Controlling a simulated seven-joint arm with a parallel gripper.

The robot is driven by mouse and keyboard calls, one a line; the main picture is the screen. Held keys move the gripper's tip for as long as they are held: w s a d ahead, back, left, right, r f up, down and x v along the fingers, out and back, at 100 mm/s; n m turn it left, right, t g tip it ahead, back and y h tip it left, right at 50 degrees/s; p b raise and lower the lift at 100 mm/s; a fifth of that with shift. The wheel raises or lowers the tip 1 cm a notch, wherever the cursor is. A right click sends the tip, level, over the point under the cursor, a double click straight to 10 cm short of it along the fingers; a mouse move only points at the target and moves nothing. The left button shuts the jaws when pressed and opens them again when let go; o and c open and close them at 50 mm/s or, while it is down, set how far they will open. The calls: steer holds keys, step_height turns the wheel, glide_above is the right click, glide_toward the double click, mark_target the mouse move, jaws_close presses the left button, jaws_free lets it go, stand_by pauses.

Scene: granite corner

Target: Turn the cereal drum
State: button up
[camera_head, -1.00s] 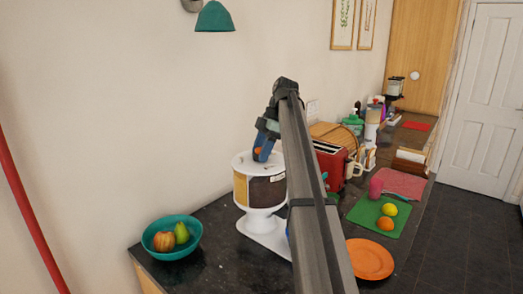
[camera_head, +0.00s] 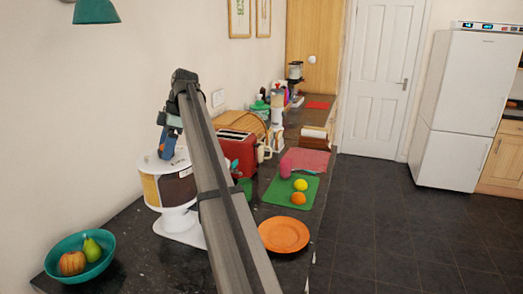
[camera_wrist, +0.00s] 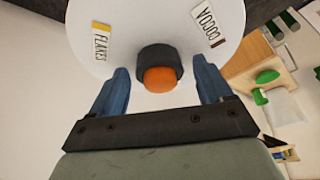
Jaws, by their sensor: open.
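The cereal drum (camera_head: 168,185) is a white cylinder with brown and tan panels on a white stand, upright on the dark counter. In the wrist view its white top (camera_wrist: 105,20) fills the upper middle, with a FLAKES label (camera_wrist: 101,41) and a COCOA label (camera_wrist: 208,24). A black knob (camera_wrist: 160,57) with an orange end (camera_wrist: 160,80) stands out from the top. My gripper (camera_wrist: 161,70) is open, its blue fingers on either side of the knob with gaps showing. In the head view my gripper (camera_head: 167,146) is over the drum's top, and my arm hides its right side.
A teal fruit bowl (camera_head: 80,268) is left of the drum. A red toaster (camera_head: 237,150) is behind to the right. A green board (camera_head: 284,193) with fruit and an orange plate (camera_head: 284,235) lie right of my arm. A teal lamp (camera_head: 96,12) hangs above.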

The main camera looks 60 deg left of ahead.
steer(key=m+y, duration=0.1)
steer(key=m, duration=0.3)
steer(key=shift+d, duration=0.15)
steer(key=w+r+m+y, duration=0.2)
steer(key=w+r+m, duration=0.35)
steer(key=r, duration=0.75)
steer(key=w+d+f+m+t, duration=0.1)
steer(key=w+d+f+m, duration=0.2)
steer(key=w+f, duration=0.5)
steer(key=w+d+f+m+t+y, duration=0.1)
steer(key=w+d+f+m, duration=0.2)
steer(key=w, duration=1.3)
steer(key=shift+d+f+t, duration=0.4)
steer(key=shift+d+f, duration=0.6)
steer(key=shift+f, duration=1.8)
